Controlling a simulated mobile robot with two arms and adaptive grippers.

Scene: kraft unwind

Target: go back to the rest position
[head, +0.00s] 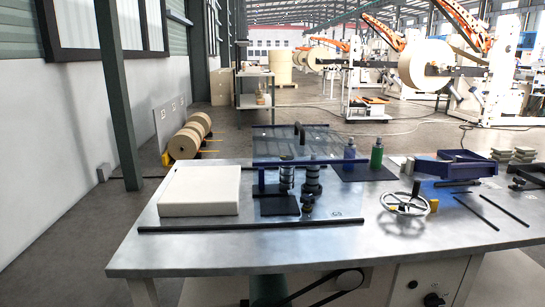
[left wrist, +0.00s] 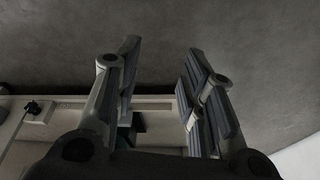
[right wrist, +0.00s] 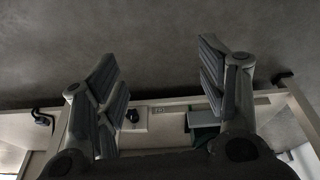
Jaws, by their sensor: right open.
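Neither gripper shows in the head view. In the left wrist view my left gripper (left wrist: 162,55) has its two fingers spread apart, with nothing between them. In the right wrist view my right gripper (right wrist: 156,52) also has its fingers spread apart and empty. Behind the fingers in both wrist views is grey floor, with the pale side of a bench below. The metal worktable (head: 285,243) in the head view stands in front of me, with no arm over it.
On the worktable are a white block (head: 200,190), a handwheel (head: 408,204), a blue tray (head: 455,168), a green bottle (head: 377,155) and dark rods (head: 477,211). A green post (head: 119,95) stands at the left. Open floor (head: 70,240) lies left of the table.

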